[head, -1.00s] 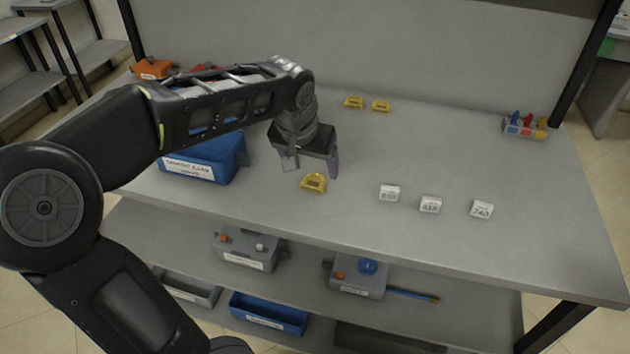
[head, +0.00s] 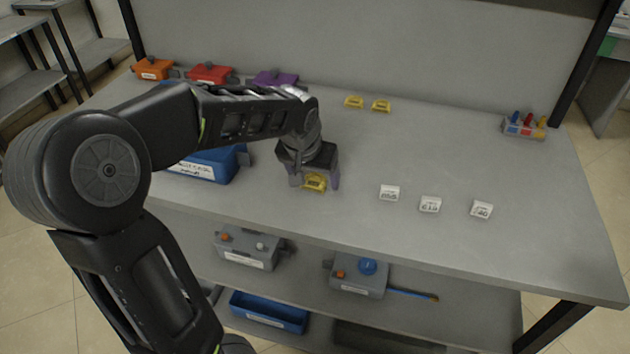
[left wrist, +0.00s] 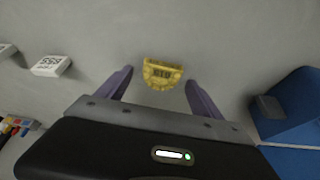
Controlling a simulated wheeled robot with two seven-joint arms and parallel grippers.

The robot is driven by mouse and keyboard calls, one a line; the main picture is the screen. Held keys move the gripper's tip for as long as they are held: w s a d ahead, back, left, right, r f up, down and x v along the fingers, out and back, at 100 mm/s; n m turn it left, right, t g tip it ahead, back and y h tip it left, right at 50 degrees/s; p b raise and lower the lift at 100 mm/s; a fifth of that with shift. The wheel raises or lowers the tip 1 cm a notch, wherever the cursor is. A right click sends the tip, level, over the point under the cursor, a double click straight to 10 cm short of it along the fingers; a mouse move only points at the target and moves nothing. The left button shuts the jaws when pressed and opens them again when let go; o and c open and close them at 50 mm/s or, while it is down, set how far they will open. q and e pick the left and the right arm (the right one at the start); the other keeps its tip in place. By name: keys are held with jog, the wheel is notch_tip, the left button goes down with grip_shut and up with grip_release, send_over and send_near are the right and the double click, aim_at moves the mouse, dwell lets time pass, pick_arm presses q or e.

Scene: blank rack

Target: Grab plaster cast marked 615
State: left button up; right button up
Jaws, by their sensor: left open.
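Three white blocks with dark numbers stand in a row on the grey table. The middle block (head: 430,204) seems to read 615 or similar, and the right block (head: 482,210) 740; the left block (head: 389,193) is hard to read. A yellow cast (head: 314,183) with a dark mark lies below my left gripper (head: 315,186). In the left wrist view the yellow cast (left wrist: 162,74) sits between and just beyond the open fingers of my left gripper (left wrist: 160,84); its mark is too blurred to read surely. Two more yellow casts, one left (head: 354,102) and one right (head: 381,106), lie farther back.
A blue labelled box (head: 205,167) stands left of my gripper. Orange (head: 153,69), red (head: 211,74) and purple (head: 276,78) boxes line the back left. A small rack with coloured items (head: 525,127) is at the right.

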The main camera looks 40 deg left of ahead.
aim_at(314, 182)
pick_arm(q)
jog(key=shift+c, duration=0.5)
jog(key=c, duration=1.4)
notch_tip(314, 182, up, 10)
dwell(0.6)
